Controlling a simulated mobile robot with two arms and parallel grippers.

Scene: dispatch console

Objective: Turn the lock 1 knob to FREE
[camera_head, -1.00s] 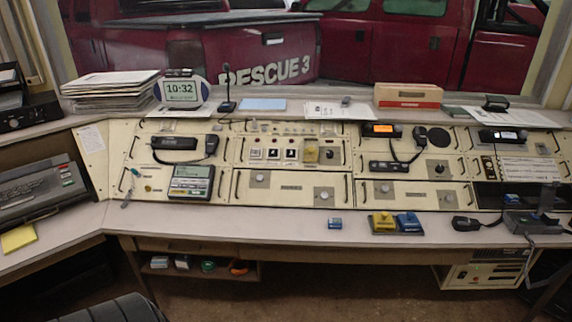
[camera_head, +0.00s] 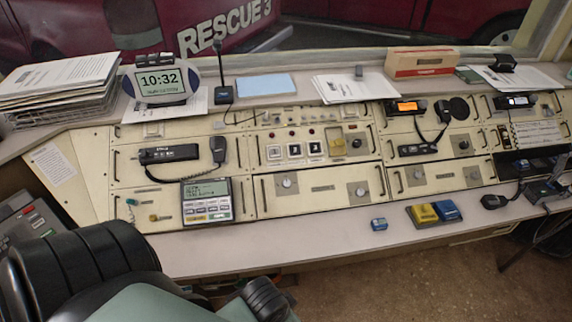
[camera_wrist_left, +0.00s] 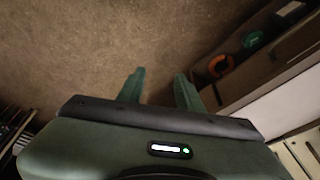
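The console front has several small round knobs, and their labels are too small to read, so I cannot tell which is lock 1. In the head view, a lower panel holds a left knob (camera_head: 287,182) and a right knob (camera_head: 361,190). Another knob (camera_head: 355,143) sits above, beside a yellow part (camera_head: 337,146). A teal key-like piece (camera_head: 132,203) and a yellow one (camera_head: 155,217) are at the lower left. My left gripper (camera_wrist_left: 158,80) shows in the left wrist view, fingers apart and empty above the floor, away from the panels. My right gripper is out of view.
The desk ledge (camera_head: 290,232) in front of the panels is mostly clear. A grey display unit (camera_head: 206,201) and a handset (camera_head: 219,150) project from the left panels.

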